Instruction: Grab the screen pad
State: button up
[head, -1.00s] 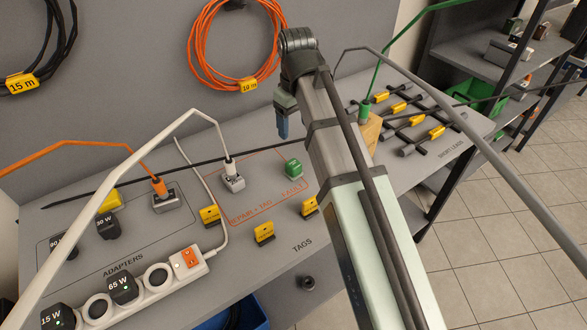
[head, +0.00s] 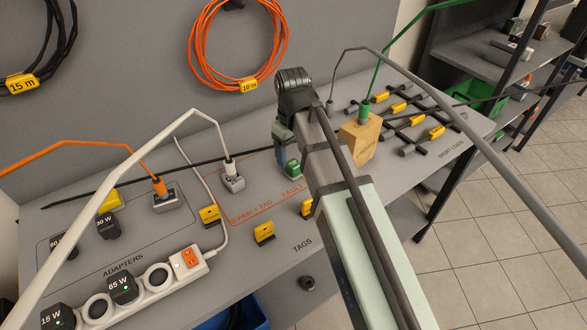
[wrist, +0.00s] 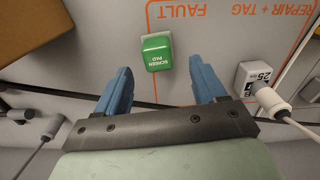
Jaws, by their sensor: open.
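The screen pad (wrist: 157,50) is a small green block with white lettering on the grey bench top. In the head view the pad (head: 293,171) shows partly behind my gripper (head: 281,158). My gripper's blue fingers (wrist: 160,68) are open in the wrist view. The pad lies between their line of sight, slightly beyond the tips and nearer the left finger. No contact is visible, and the height gap is hard to tell.
A wooden block (head: 361,138) with a green plug stands right of my arm. Yellow tags (head: 264,232) and a power strip (head: 150,284) lie in front.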

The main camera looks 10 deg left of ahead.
aim_at(293, 163)
jog(key=shift+d+f, duration=0.15)
jog(key=shift+f, duration=2.45)
jog(key=c, duration=1)
